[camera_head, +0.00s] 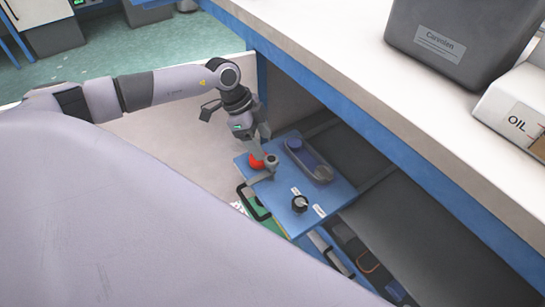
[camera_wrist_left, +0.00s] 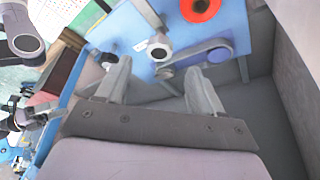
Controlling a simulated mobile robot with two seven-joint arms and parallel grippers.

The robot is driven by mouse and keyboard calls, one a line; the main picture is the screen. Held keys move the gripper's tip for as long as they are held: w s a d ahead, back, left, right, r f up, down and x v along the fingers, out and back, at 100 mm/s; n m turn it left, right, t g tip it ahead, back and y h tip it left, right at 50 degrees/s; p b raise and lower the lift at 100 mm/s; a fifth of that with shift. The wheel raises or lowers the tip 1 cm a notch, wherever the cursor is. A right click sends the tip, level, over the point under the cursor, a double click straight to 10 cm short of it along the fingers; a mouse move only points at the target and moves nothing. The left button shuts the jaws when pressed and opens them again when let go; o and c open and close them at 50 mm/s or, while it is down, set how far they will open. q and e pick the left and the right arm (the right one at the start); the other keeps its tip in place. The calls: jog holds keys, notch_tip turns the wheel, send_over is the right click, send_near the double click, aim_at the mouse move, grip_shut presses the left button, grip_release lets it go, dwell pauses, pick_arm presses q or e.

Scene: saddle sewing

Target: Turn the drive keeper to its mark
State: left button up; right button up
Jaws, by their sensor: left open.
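A blue board (camera_head: 327,205) carries several fittings. A grey turning piece with a round, pale-topped post (camera_head: 271,161) stands near its left edge and looks like the drive keeper, though I read no label on it. The post also shows in the wrist view (camera_wrist_left: 160,46); I cannot make out its mark. A red round part (camera_head: 256,161) is beside it, ring-shaped in the wrist view (camera_wrist_left: 200,8). My left gripper (camera_head: 258,140) is open and empty above the red part and post. In the wrist view its fingers (camera_wrist_left: 160,82) are spread, with the post beyond the gap.
A blue-grey oblong housing (camera_head: 309,161) lies right of the post. A black knob (camera_head: 300,204) with white labels is nearer the board's front. A black handle (camera_head: 252,203) sticks out at left. The white-topped bench (camera_head: 340,60) overhangs, bearing a dark canister (camera_head: 455,40) and an OIL box (camera_head: 515,110).

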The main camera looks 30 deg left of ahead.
aim_at(271, 159)
pick_arm(q)
jog(key=b+x, duration=0.1)
jog(key=x, duration=0.5)
jog(key=shift+d+r, duration=0.1)
grip_shut()
